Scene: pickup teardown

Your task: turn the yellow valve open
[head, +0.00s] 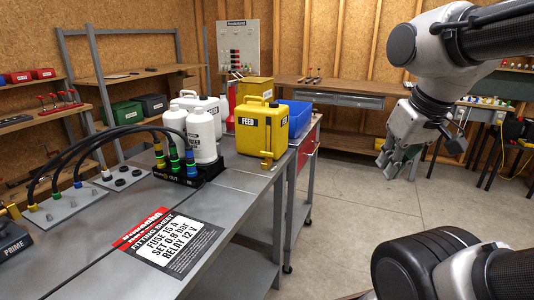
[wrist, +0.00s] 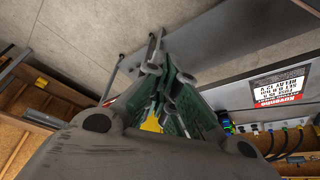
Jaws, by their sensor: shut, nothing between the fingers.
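A yellow canister labelled FEED (head: 262,127) stands upright at the right end of the grey bench. A small yellow valve (head: 266,159) sits low on its front; its exact handle position is too small to tell. Another yellow fitting (head: 12,210) shows at the far left beside the dark PRIME block (head: 14,241). My gripper (head: 384,172) is shut and empty, in the air over the floor, well to the right of the canister and apart from it. In the wrist view its green-padded fingers (wrist: 165,80) are close together. A yellow patch (wrist: 151,124) shows behind them, mostly hidden.
White bottles (head: 201,135) and a manifold with black hoses (head: 180,172) stand left of the canister. A blue bin (head: 297,117) sits behind it. A fitting sheet (head: 172,242) lies on the bench. The floor (head: 345,205) right of the bench is clear.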

